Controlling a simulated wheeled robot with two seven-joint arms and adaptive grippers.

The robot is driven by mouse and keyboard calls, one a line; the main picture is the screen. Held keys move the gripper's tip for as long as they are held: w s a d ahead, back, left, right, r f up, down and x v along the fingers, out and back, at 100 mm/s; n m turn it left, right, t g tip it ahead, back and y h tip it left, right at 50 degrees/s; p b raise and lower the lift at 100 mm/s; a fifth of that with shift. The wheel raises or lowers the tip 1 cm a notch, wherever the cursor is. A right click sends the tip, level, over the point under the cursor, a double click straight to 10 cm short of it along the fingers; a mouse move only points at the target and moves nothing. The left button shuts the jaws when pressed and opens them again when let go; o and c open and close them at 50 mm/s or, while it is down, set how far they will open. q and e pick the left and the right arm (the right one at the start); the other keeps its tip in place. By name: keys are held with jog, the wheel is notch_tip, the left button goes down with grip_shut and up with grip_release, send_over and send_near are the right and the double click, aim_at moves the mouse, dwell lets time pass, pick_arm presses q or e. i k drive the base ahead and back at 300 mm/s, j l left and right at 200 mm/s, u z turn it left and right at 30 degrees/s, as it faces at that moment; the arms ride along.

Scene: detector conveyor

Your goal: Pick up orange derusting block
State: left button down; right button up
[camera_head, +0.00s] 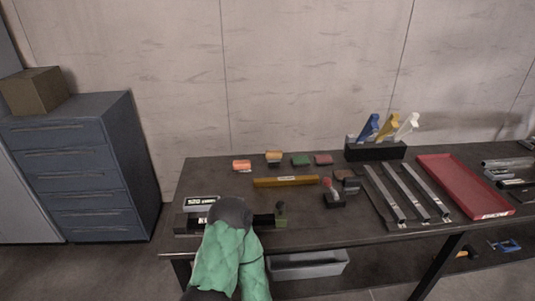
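Several small blocks lie in a row near the back edge of the dark table (345,212). The leftmost block (241,166) is orange-red with a pale lower part. Beside it, a paler orange block (274,156) sits on a greyish lower part. A green block (301,160) and a dark red block (323,159) follow to the right. One of my arms, in a green padded cover with a black joint, comes up from the bottom and covers part of the table's front left. I cannot make out either gripper, and nothing touches the blocks.
A yellow bar (286,181) lies in front of the blocks. A black holder (375,152) with coloured handles, metal rails (407,193) and a red tray (464,186) stand to the right. A small display box (202,203) is at the front left. Blue-grey drawers (72,180) stand left of the table.

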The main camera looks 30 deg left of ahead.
aim_at(242, 166)
jog(key=u, duration=1.35)
